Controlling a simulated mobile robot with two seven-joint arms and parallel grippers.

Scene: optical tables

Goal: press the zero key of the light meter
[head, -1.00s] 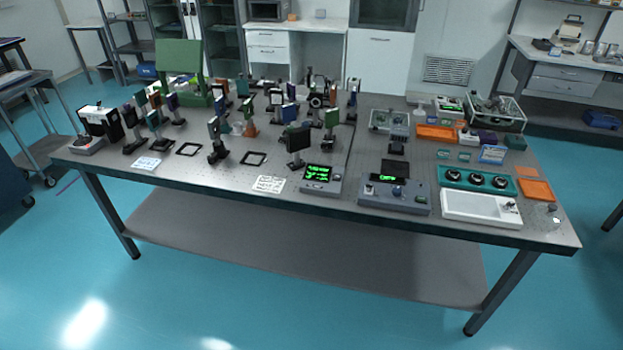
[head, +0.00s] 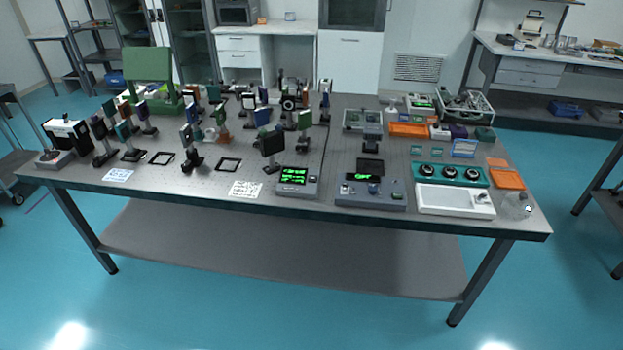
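Two grey instruments with lit green displays stand near the front edge of the optical table (head: 225,198). The smaller box (head: 298,188) has several lines of green text on its sloped face. The wider console (head: 370,196) to its right has a small green readout and a knob. A third device with a green display (head: 421,104) stands at the back right. No label is legible, so I cannot tell for sure which is the light meter, and no zero key can be made out. Neither of my grippers is in view.
Mounted optics crowd the table's left and middle, including a dark plate on a post (head: 270,146) beside the smaller box. Floor in front is clear.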

